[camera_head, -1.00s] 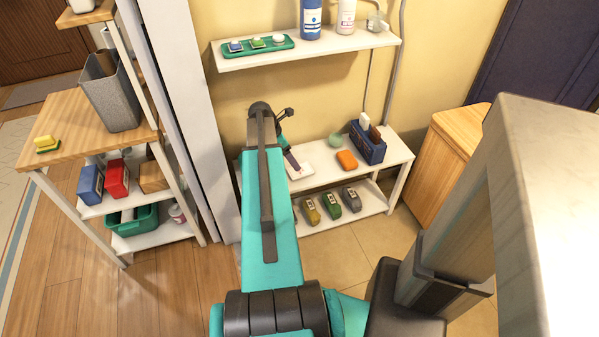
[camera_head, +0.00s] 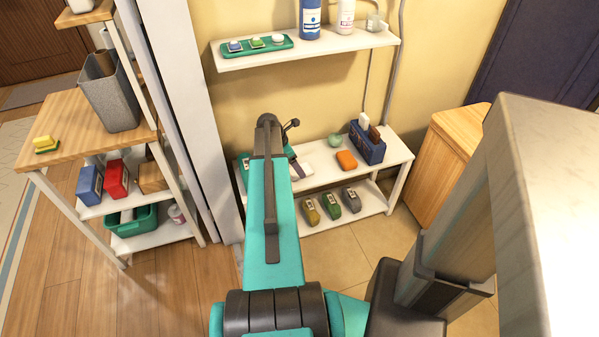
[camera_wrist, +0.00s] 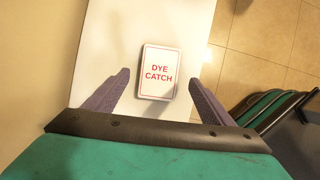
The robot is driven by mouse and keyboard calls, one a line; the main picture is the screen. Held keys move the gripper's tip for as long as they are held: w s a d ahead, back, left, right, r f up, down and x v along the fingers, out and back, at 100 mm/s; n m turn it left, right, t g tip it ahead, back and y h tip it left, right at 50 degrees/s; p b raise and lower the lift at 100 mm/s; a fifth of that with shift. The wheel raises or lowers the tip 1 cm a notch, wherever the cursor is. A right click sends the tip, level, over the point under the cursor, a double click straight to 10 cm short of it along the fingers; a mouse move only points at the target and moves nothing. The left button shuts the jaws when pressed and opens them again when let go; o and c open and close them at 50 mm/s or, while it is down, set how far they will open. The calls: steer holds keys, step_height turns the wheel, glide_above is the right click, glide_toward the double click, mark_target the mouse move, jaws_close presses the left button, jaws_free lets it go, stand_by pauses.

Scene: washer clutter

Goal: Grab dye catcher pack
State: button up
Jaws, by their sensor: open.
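The dye catcher pack (camera_wrist: 159,72) is a small white box with a red border and red "DYE CATCH" lettering. It lies flat on the white shelf (camera_wrist: 112,35) in the wrist view. My gripper (camera_wrist: 160,80) is open, with one purple finger on either side of the pack's near end. The pack sits in the gap, slightly nearer the top of the picture, and I see space beside both fingers. In the head view my gripper is at the left part of the lower white shelf unit, mostly behind my arm, and the pack is hard to make out there.
On the same shelf stand an orange block (camera_head: 347,160), a greenish round item (camera_head: 335,140) and a dark blue caddy (camera_head: 367,145). Several dispensers, one of them green (camera_head: 332,207), sit on the level below. A wooden cabinet (camera_head: 455,150) stands to the right.

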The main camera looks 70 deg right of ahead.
steer(key=shift+x, duration=1.6)
steer(key=shift+r, duration=0.1)
steer(key=shift+d, duration=0.1)
steer(key=c, duration=1.1)
steer(key=shift+c, duration=0.2)
step_height(320, 180, up, 10)
